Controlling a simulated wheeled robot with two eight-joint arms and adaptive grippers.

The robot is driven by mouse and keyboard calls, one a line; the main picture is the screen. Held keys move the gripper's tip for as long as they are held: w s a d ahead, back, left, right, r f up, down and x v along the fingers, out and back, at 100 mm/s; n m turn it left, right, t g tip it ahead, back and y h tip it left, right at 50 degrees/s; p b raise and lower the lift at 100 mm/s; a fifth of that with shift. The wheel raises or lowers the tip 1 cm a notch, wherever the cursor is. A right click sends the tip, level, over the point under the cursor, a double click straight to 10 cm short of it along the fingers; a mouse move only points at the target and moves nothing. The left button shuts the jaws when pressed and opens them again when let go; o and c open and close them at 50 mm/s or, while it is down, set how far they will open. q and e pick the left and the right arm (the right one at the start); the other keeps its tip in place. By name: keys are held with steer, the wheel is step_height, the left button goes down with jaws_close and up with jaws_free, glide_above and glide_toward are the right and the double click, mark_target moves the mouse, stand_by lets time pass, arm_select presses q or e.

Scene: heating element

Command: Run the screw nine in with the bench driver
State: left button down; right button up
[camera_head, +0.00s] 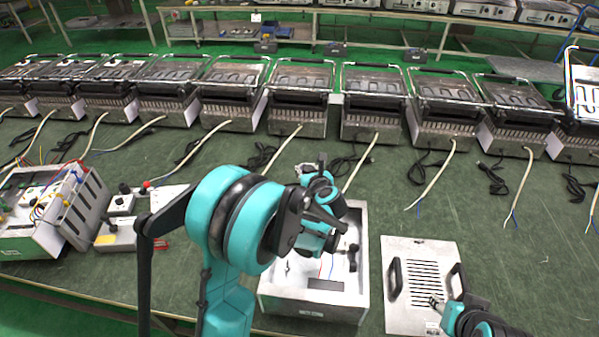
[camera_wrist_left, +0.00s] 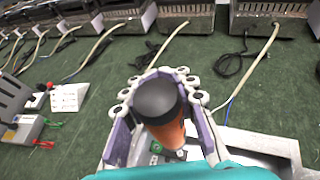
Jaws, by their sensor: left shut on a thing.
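My left gripper (camera_wrist_left: 163,76) is shut around the bench driver (camera_wrist_left: 160,100), an orange body with a black rounded cap, seen nearly end-on in the left wrist view. In the head view my left arm reaches over an open metal box (camera_head: 361,285) and hides much of it. The driver's tip and the screw nine are hidden or too small to tell. My right gripper (camera_head: 438,303) is at the lower right, over the lower edge of a slotted metal panel (camera_head: 395,318). Its fingers are too small to tell open from shut.
The slotted panel lies flat right of the box, with two black handles. A tester with coloured wires (camera_head: 85,205) and a small box with knobs (camera_head: 120,204) stand at the left. Grills (camera_head: 374,110) with trailing cables line the back.

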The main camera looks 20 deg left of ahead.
arm_select(q)
steer(key=shift+f+b, duration=0.1)
steer(key=shift+b, duration=0.2)
step_height(320, 180, down, 5)
steer(key=b, duration=0.4)
steer(key=shift+b, duration=0.45)
stand_by(0.8)
steer(key=shift+f+b, duration=0.8)
stand_by(1.2)
steer(key=shift+r+p, duration=1.85)
steer(key=shift+r, duration=0.65)
